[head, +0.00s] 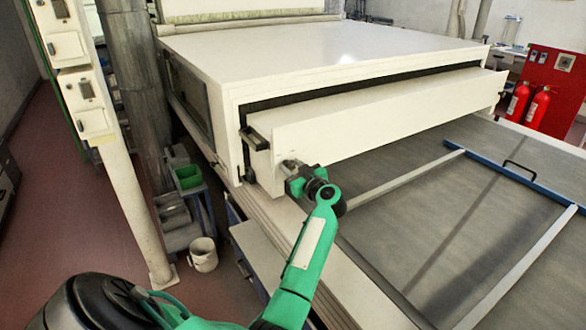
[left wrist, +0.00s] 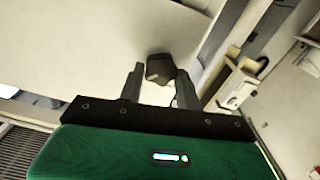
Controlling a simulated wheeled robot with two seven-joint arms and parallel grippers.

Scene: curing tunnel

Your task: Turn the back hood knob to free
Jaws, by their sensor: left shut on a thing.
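The white hood (head: 330,50) of the tunnel has a long white front panel (head: 380,120). A small dark knob (left wrist: 160,67) sits on this panel's white face in the left wrist view. My left gripper (head: 289,164) is at the lower left part of the panel, against its face. In the left wrist view its two fingers (left wrist: 158,82) stand on either side of the knob, shut on it. In the head view the gripper hides the knob, so its turn angle is hard to tell. My right gripper is not in view.
A dark handle (head: 257,138) sticks out at the panel's left end. The grey bed (head: 430,230) with a blue-edged frame lies at the right. A white post (head: 125,190), a bucket (head: 203,254) and a green bin (head: 188,177) stand at the left.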

